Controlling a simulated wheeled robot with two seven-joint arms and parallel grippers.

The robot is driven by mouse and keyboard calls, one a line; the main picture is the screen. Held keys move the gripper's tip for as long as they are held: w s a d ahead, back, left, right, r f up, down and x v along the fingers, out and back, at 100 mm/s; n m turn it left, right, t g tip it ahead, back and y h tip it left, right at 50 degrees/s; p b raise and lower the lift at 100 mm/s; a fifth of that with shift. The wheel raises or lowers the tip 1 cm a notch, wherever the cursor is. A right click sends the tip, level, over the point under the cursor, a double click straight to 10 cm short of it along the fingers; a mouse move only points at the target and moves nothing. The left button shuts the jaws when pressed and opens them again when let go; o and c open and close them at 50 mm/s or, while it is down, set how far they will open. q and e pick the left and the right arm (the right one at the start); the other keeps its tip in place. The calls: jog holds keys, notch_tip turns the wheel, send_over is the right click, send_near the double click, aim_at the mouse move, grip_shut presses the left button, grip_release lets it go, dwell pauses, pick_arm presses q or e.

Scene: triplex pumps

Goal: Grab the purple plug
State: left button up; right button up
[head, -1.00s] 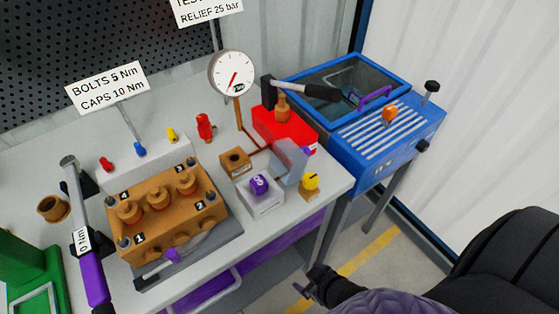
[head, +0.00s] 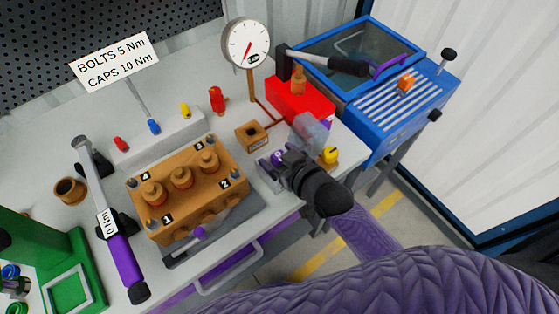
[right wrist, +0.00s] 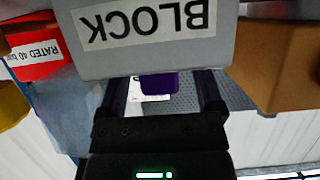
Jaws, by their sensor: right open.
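The purple plug (head: 277,157) sits at the grey block (head: 268,175) near the front edge of the bench, partly hidden by my right gripper (head: 281,161). In the right wrist view the plug (right wrist: 158,86) shows between the two purple-sided fingers of that gripper (right wrist: 160,92), with gaps on both sides. The gripper is open there; the jaws do not touch the plug. The grey block (right wrist: 150,62), labelled BLOCK and upside down in this view, hides part of the fingertips. My left gripper is not in view.
A clear guard (head: 309,131) and a yellow knob (head: 329,155) stand close to the right of the gripper. An orange-brown box (head: 251,135) with a hole is behind it. The pump block (head: 187,187) stands to the left, with a torque wrench (head: 107,222) beyond.

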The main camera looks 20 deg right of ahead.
grip_shut()
dwell(0.3)
